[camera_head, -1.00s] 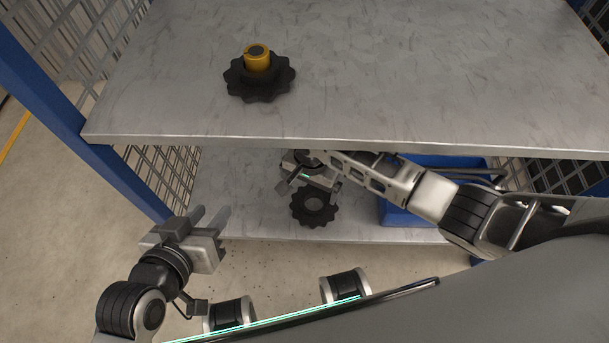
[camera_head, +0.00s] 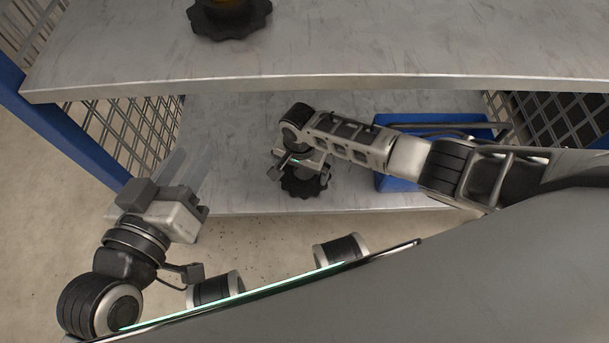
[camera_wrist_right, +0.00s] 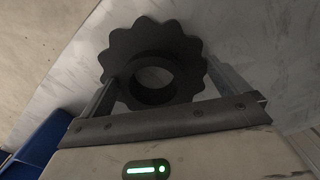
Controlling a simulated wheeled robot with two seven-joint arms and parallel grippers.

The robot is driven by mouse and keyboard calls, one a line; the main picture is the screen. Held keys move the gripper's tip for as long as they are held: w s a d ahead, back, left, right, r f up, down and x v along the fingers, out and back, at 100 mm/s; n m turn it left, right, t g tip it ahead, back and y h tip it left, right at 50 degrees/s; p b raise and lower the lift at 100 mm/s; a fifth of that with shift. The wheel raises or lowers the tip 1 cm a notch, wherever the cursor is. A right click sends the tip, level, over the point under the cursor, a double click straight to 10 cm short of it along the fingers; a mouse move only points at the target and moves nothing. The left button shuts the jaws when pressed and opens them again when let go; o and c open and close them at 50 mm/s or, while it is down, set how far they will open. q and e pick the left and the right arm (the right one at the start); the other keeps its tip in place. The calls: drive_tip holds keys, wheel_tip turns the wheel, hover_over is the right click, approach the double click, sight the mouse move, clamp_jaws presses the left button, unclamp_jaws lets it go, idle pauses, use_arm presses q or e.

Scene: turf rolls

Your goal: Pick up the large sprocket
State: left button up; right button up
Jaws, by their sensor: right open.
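A black toothed sprocket with a round central hole lies on the lower shelf; its edge shows in the head view (camera_head: 304,186), partly hidden by my right gripper (camera_head: 284,170). In the right wrist view the sprocket (camera_wrist_right: 155,42) lies ahead of my right gripper (camera_wrist_right: 162,85), its raised hub between the two open fingers. I cannot tell whether the fingers touch it. Another dark sprocket (camera_head: 230,20) with a yellow hub sits on the upper shelf, cut off by the top edge.
The upper shelf (camera_head: 350,60) overhangs the lower shelf (camera_head: 225,150). A blue bin (camera_head: 390,183) stands right of the lower sprocket, close under my right arm. A blue post (camera_head: 65,135) and wire mesh (camera_head: 125,125) bound the left side.

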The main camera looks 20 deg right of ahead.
drive_tip(key=c, duration=1.7)
drive_tip(key=shift+w, duration=0.1)
drive_tip(key=shift+r, duration=0.15)
